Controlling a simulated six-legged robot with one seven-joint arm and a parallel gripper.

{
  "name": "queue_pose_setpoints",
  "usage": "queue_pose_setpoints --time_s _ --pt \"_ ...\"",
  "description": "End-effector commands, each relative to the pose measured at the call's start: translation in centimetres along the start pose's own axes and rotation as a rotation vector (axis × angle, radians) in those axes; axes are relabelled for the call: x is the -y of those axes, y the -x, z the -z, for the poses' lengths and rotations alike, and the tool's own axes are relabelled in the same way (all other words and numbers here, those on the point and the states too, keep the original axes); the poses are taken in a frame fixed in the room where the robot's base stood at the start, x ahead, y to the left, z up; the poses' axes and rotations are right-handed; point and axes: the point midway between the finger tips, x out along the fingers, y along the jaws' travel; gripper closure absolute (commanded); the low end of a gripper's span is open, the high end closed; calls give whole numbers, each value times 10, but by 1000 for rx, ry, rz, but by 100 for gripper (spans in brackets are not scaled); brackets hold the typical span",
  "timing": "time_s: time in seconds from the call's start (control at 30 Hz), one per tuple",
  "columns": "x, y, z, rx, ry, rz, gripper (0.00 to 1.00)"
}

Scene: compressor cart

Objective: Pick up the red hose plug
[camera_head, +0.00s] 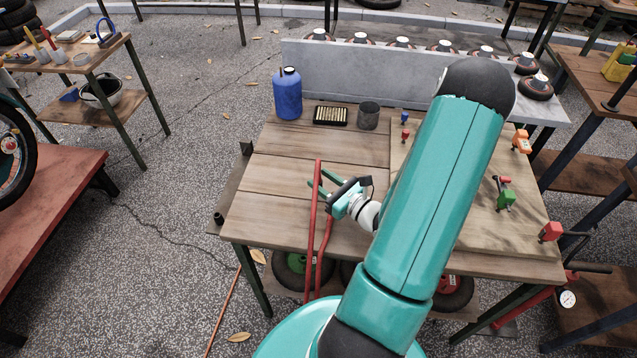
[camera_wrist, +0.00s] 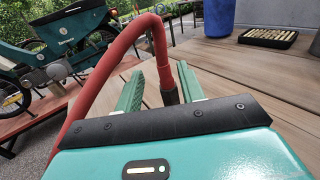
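A red hose (camera_head: 314,215) rises at the table's front edge beside my gripper (camera_head: 320,184). In the wrist view the red hose (camera_wrist: 108,62) arches over from the lower left and comes down to its dark end plug (camera_wrist: 168,92). The plug hangs in the gap between the two green fingers of my gripper (camera_wrist: 160,86), nearer the right one. The fingers stand apart; I cannot tell whether either touches the plug. In the head view I cannot make out the plug by the gripper.
The wooden table (camera_head: 275,170) holds a blue bottle (camera_head: 287,95), a tray of brass pieces (camera_head: 330,116) and a dark cup (camera_head: 368,115) at the back. A board (camera_head: 470,215) with coloured valves lies at the right. The table's left part is mostly clear.

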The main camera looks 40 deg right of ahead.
Motion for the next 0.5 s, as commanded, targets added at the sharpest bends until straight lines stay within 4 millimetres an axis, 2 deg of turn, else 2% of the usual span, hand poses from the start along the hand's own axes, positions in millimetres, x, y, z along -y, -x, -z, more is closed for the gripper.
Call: queue_pose_setpoints --time_s 0.23,0.5 --pt "6 -36 4 1 0 -1 61" --pt "6 -43 3 1 0 1 61"
